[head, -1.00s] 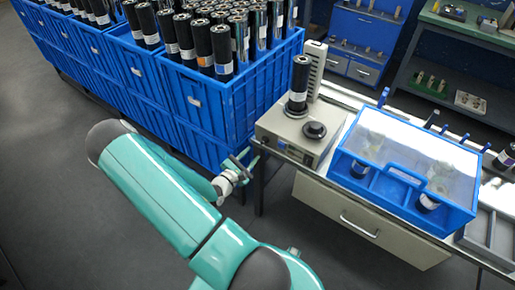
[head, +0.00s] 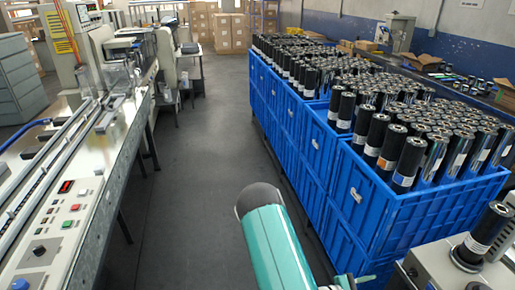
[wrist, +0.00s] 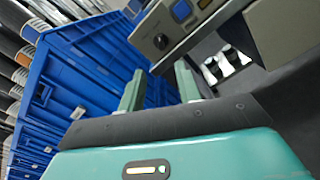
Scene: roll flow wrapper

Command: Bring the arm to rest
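My teal arm reaches up from the bottom edge in the head view, in front of the blue crates. In the wrist view my gripper (wrist: 160,82) has its two green fingers spread apart, with nothing between them. Behind the fingers are the side of a blue crate (wrist: 85,75) and a grey device (wrist: 180,28) with a knob and a small blue screen. In the head view only a small part of the wrist shows at the bottom edge, and the fingers cannot be made out clearly.
Blue crates (head: 345,190) full of black rolls stand to the right of my arm. A grey device (head: 455,268) with a black roll (head: 484,235) on it is at the lower right. A long machine (head: 75,200) with a button panel runs along the left. The floor aisle (head: 200,190) between is clear.

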